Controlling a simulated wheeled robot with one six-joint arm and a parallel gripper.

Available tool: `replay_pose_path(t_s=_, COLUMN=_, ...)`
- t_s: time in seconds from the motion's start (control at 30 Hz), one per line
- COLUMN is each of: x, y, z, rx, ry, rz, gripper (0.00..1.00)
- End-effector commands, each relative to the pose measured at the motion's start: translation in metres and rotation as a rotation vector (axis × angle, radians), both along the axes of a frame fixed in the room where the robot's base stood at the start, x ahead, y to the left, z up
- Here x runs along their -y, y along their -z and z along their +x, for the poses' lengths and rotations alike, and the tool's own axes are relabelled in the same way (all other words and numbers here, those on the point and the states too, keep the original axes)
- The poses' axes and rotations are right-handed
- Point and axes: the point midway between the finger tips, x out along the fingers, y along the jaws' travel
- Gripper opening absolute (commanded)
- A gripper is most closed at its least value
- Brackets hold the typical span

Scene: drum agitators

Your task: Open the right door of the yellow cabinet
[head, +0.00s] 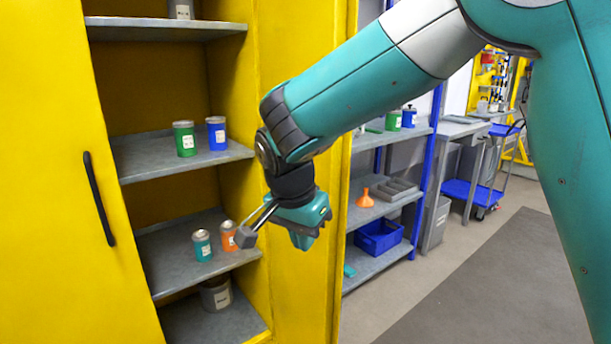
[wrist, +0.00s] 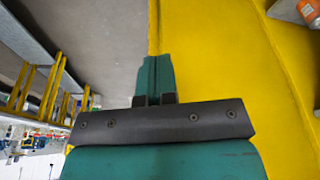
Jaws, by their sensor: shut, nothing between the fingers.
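The yellow cabinet (head: 50,170) fills the left of the head view. Its left door, with a black bar handle (head: 98,198), covers the left side. The right door (head: 292,290) stands swung open, so the shelves show; its handle is not visible. My gripper (head: 303,240) is in front of the right door's panel and hides part of it. In the wrist view my gripper's fingers (wrist: 154,75) are together and empty, close beside the edge of a yellow panel (wrist: 215,60). I cannot tell whether they touch it.
Cabinet shelves hold a green can (head: 184,138), a blue can (head: 217,133), a teal can (head: 202,245) and an orange can (head: 229,236). Right of the door stands a blue-framed rack with a blue bin (head: 379,236) and an orange funnel (head: 365,198). Grey floor (head: 480,290) is clear at the right.

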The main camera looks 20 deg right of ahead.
Motion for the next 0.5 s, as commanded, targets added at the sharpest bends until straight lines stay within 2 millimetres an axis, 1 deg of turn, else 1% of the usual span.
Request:
replay_pose_path(t_s=0.03, x=-0.010, y=-0.030, z=0.023, rx=0.054, ry=0.202, rz=-0.050, gripper=0.00)
replay_pose_path(t_s=0.07, x=-0.014, y=-0.036, z=0.034, rx=0.100, ry=0.336, rz=-0.077, gripper=0.00)
replay_pose_path(t_s=0.1, x=-0.020, y=-0.043, z=0.047, rx=0.168, ry=0.513, rz=-0.107, gripper=0.00)
replay_pose_path(t_s=0.17, x=-0.029, y=-0.052, z=0.060, rx=0.285, ry=0.769, rz=-0.146, gripper=0.00)
replay_pose_path(t_s=0.2, x=-0.036, y=-0.056, z=0.066, rx=0.369, ry=0.931, rz=-0.164, gripper=0.00)
replay_pose_path(t_s=0.3, x=-0.051, y=-0.063, z=0.071, rx=0.583, ry=1.287, rz=-0.182, gripper=0.00)
replay_pose_path(t_s=0.4, x=-0.063, y=-0.065, z=0.066, rx=0.772, ry=1.556, rz=-0.174, gripper=0.00)
replay_pose_path(t_s=0.5, x=-0.071, y=-0.063, z=0.058, rx=0.909, ry=1.733, rz=-0.157, gripper=0.00)
